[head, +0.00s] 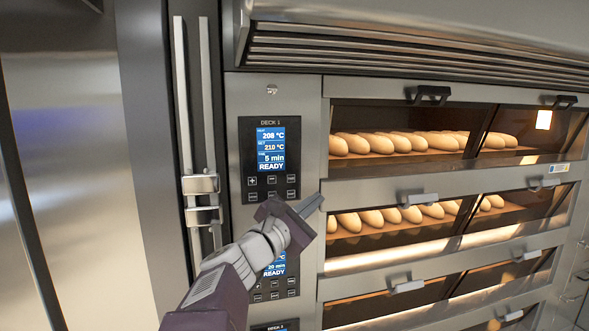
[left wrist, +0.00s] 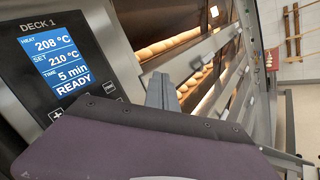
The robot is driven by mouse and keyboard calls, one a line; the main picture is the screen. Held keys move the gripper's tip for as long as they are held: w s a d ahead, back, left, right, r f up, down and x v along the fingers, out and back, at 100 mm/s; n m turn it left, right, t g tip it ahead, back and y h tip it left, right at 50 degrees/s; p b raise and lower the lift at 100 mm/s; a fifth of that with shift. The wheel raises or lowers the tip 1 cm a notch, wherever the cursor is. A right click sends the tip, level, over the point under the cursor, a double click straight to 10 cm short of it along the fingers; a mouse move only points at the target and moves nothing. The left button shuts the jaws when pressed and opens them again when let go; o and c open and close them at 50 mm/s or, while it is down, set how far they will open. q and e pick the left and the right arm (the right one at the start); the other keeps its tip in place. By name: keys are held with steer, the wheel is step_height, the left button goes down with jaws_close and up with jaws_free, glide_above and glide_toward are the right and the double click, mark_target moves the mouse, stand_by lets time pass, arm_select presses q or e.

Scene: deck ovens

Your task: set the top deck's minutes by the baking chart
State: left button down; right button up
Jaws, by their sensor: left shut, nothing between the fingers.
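The top deck's control panel (head: 270,158), labelled DECK 1, is black with a blue screen and two rows of small buttons below. The screen (head: 271,148) reads 208 °C heat, 210 °C set, 5 min and READY; it also shows in the left wrist view (left wrist: 61,62). My left gripper (head: 311,204) is shut and empty, just below and right of this panel's buttons. A plus button shows in the left wrist view (left wrist: 55,116); my gripper body hides part of the lower panel there. No baking chart is recognisable. My right gripper is not in view.
The top deck (head: 400,128) and the deck below (head: 400,215) hold several loaves behind glass. Black and metal door handles (head: 429,94) stick out at right. A second panel (head: 275,264) is partly behind my left arm. A tall steel door with a vertical bar handle (head: 184,110) stands left.

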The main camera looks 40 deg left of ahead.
mark_target(291, 178)
arm_select(q)
steer(key=shift+s+a+r+n+y, duration=0.15)
steer(key=shift+s+a+r+y, duration=0.25)
steer(key=shift+a, duration=0.2)
steer(key=shift+s+a+r+n+y, duration=0.15)
steer(key=shift+s+a+r+y, duration=0.15)
steer(key=shift+a, duration=0.25)
steer(key=shift+f, duration=0.1)
steer(key=w+a+p, duration=0.1)
steer(key=a, duration=0.1)
steer(key=w+a+p, duration=0.1)
steer(key=w+a, duration=0.1)
steer(key=w+a+p, duration=0.1)
steer(key=w+a, duration=0.1)
steer(key=a, duration=0.1)
steer(key=shift+w, duration=0.25)
stand_by(1.2)
